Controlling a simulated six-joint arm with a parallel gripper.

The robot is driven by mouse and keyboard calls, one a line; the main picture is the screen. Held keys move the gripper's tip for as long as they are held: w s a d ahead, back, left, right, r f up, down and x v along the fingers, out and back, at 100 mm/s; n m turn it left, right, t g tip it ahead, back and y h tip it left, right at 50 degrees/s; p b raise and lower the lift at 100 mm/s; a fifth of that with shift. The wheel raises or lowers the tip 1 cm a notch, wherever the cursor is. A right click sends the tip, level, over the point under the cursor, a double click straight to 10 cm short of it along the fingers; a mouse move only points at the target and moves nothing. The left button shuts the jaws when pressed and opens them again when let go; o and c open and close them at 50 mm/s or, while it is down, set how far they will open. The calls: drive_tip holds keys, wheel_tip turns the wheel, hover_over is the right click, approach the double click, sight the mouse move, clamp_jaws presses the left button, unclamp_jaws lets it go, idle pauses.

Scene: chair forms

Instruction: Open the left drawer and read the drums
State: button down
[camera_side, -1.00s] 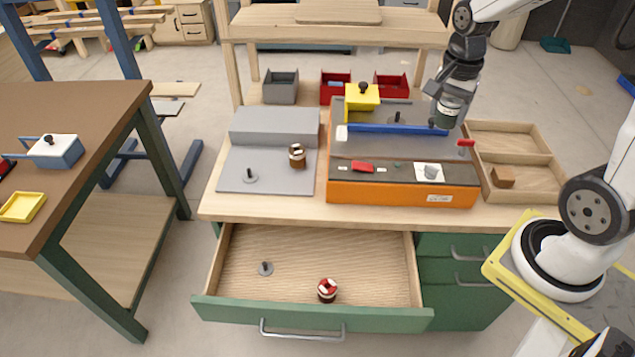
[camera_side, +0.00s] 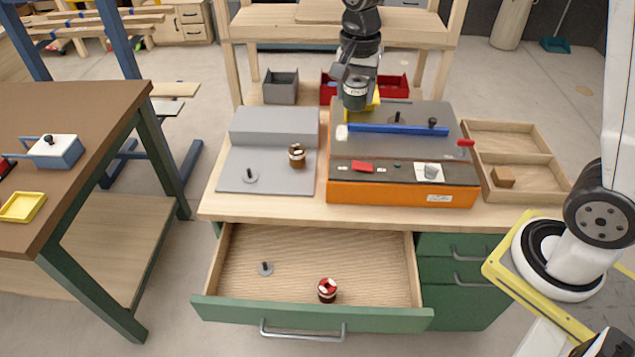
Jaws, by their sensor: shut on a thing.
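The left drawer (camera_side: 300,321) is pulled out, its green front and metal handle facing the camera. Inside it, a drum with red, white and dark bands (camera_side: 327,291) stands right of centre, and a grey disc with a short post (camera_side: 265,269) lies to its left. A brown and white drum (camera_side: 297,156) stands on the grey plate (camera_side: 228,180) on the bench. My gripper (camera_side: 356,80) is shut on a dark drum with a pale band (camera_side: 355,97), held in the air over the left rear of the orange machine (camera_side: 400,193). The gripper hides part of this drum.
A blue bar (camera_side: 395,129) lies across the machine top; a yellow block (camera_side: 375,100) is partly hidden behind the held drum. Another disc with a post (camera_side: 251,176) is on the grey plate. A wooden tray (camera_side: 540,180) with a brown block stands right. Bins stand behind.

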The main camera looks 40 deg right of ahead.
drive_tip(key=w+a+n, duration=0.3)
drive_tip(key=w+a, duration=0.1)
drive_tip(key=a, duration=0.8)
drive_tip(key=n, duration=0.2)
hover_over(264, 263)
wheel_tip(264, 263, down, 31)
drive_tip(key=shift+f, duration=0.6)
drive_tip(key=shift+f, duration=0.15)
drive_tip(key=shift+f, duration=2.4)
drive_tip(key=shift+f, duration=1.9)
